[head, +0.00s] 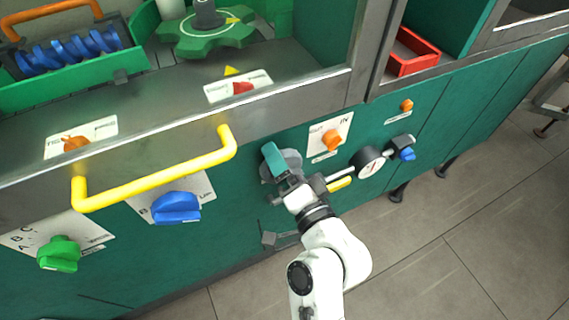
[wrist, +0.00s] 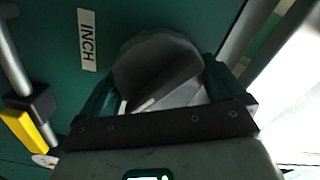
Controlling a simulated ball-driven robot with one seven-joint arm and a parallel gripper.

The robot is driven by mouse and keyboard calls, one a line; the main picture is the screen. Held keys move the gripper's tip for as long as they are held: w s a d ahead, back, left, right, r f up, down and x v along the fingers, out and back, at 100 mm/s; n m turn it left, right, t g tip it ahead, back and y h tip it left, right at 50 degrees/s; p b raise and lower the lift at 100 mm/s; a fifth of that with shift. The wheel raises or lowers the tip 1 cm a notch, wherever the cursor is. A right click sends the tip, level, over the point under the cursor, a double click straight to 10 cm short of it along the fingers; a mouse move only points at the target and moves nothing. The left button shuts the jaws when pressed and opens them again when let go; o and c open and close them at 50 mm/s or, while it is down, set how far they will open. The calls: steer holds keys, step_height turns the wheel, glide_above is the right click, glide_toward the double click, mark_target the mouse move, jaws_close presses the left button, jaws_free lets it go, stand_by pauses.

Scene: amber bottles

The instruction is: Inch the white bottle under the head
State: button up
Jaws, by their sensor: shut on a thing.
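My gripper (head: 281,168) is at the teal front panel of the machine. Its teal fingers are shut on a grey round knob (head: 293,158). In the wrist view my gripper (wrist: 158,88) has one finger on each side of the grey knob (wrist: 150,52), beside a label reading INCH (wrist: 87,40). A white bottle (head: 171,8) shows partly at the top edge of the head view, next to the green star wheel (head: 208,38). Its top and the head above it are out of view.
A yellow handle bar (head: 155,182) runs across the panel to the left. A blue knob (head: 176,207) and a green knob (head: 60,254) are below it.

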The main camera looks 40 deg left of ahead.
steer(key=o, duration=0.6)
steer(key=shift+f, duration=0.15)
steer(key=shift+o, duration=0.2)
steer(key=shift+d, duration=0.15)
steer(key=b+v, duration=0.1)
steer(key=v, duration=0.9)
steer(key=shift+s+d+b, duration=0.2)
steer(key=shift+d+b, duration=0.05)
steer(key=shift+b, duration=0.15)
steer(key=d+f+h+p, duration=0.1)
steer(key=d+f+h, duration=0.45)
steer(key=d, duration=0.45)
steer(key=d+f+h+p, duration=0.1)
steer(key=d+f+h, duration=0.4)
steer(key=d, duration=0.5)
steer(key=s+d+f+g+h+p, duration=0.1)
steer(key=s+d+f+g+h, duration=0.1)
steer(key=s+d, duration=0.5)
steer(key=s+d+f+m+g+h+p, duration=0.1)
steer(key=s+d+f+g+h, duration=0.2)
steer(key=s+d, duration=0.4)
steer(key=d+h, duration=0.1)
steer(key=d, duration=0.6)
steer(key=shift+d+g, duration=0.15)
steer(key=shift+g, duration=0.25)
